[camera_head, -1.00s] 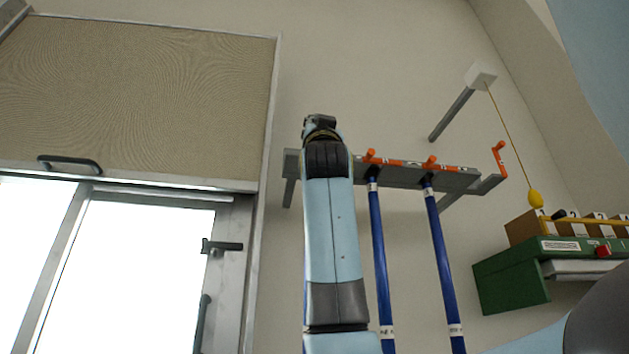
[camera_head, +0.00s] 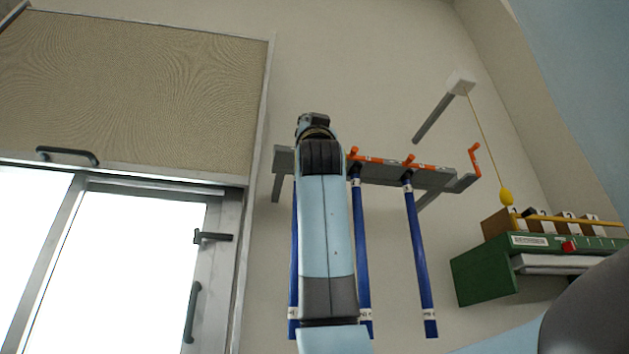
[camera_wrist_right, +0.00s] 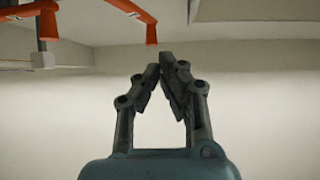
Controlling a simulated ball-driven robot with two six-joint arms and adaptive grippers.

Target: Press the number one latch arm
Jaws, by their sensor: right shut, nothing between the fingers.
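A grey rack (camera_head: 432,180) on the wall carries orange latch arms. One orange latch arm (camera_head: 353,153) shows just right of my right arm, and another orange latch arm (camera_head: 409,159) is farther right. Their numbers are too small to read, so I cannot tell which is number one. Blue rods (camera_head: 418,255) hang below; the leftmost is partly behind my arm. My right gripper (camera_head: 314,119) is up at the rack's left part, its fingers mostly hidden. In the right wrist view the gripper (camera_wrist_right: 160,68) is shut and empty, apart from orange parts (camera_wrist_right: 128,8) at upper left.
An orange crank-shaped piece (camera_head: 474,160) stands at the rack's right end. A green unit (camera_head: 487,275) with a red button (camera_head: 568,246) and numbered blocks is at right. A yellow float (camera_head: 506,196) hangs on a cord. A window with a blind (camera_head: 130,90) is at left.

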